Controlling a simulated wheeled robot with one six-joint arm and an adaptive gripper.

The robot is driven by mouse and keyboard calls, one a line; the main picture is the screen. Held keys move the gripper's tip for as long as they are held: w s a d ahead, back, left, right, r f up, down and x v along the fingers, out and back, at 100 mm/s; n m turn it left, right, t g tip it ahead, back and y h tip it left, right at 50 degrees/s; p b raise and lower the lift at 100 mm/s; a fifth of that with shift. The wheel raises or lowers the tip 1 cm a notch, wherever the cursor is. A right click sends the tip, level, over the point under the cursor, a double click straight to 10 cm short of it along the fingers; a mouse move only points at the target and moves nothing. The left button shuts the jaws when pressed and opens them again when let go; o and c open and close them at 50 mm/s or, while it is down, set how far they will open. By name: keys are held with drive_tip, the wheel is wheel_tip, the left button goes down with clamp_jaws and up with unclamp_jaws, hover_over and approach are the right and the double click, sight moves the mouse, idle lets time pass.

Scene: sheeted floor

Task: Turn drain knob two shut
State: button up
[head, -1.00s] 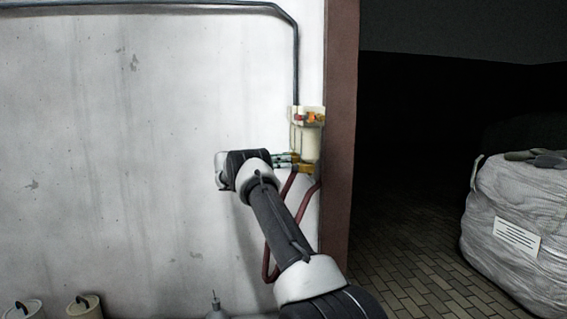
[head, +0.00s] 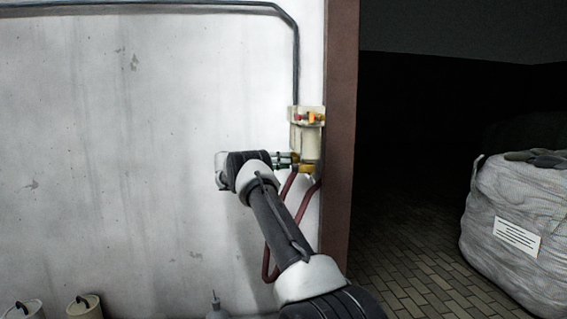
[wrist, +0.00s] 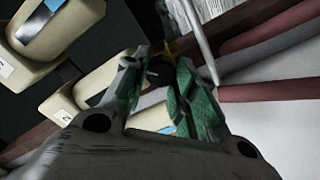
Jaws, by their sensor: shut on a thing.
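The pale beige drain unit (head: 305,140) hangs on the wall beside the brown door frame, with red and orange parts near its top and yellow fittings below. My gripper (head: 290,159) reaches its lower left side. In the wrist view my gripper (wrist: 160,73) has its green-padded fingers closed around a small dark knob (wrist: 156,71), mostly hidden between them. Some yellow shows just beyond the fingertips. A beige body with a small white label (wrist: 63,116) sits left of the fingers; the label's mark looks like a 2. I cannot tell the knob's angle.
Dark red hoses (head: 268,262) loop below the unit and cross the wrist view's right side. A dark pipe (head: 296,70) runs down from above. Pale containers (head: 85,307) stand at the wall's foot. A large white sack (head: 515,220) stands right, past the doorway.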

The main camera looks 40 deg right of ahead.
drive_tip(key=n, duration=0.9)
drive_tip(key=shift+w+f, duration=0.1)
drive_tip(key=shift+n, duration=0.4)
drive_tip(key=o, duration=1)
drive_tip(key=shift+v, duration=3.75)
drive_tip(key=shift+a, duration=0.1)
